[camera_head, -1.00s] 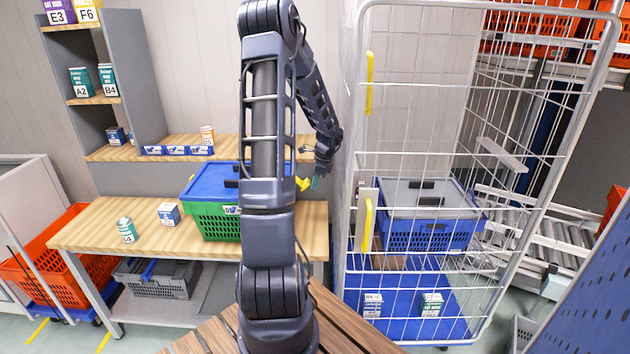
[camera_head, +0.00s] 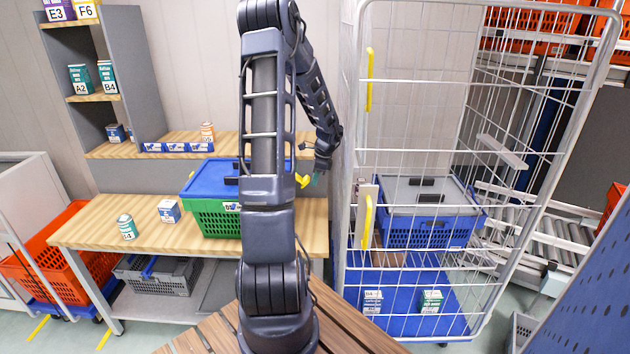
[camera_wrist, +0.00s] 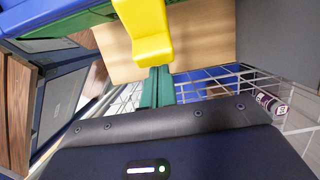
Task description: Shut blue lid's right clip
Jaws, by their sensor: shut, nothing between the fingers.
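The green crate (camera_head: 214,218) stands on the wooden bench with the blue lid (camera_head: 208,178) on top. My arm hides part of its right side. The yellow right clip (camera_head: 302,181) sticks out at the lid's right side. In the wrist view the clip (camera_wrist: 146,35) stands out from the green and blue edge at the top left. My gripper (camera_head: 317,179) is just right of the clip. In the wrist view its green fingers (camera_wrist: 157,82) are together and empty, with tips right at the clip's end; I cannot tell whether they touch it.
A wire roll cage (camera_head: 362,130) stands close to the right of my gripper and holds a blue crate with a grey lid (camera_head: 430,192). A shelf (camera_head: 148,90) rises behind.

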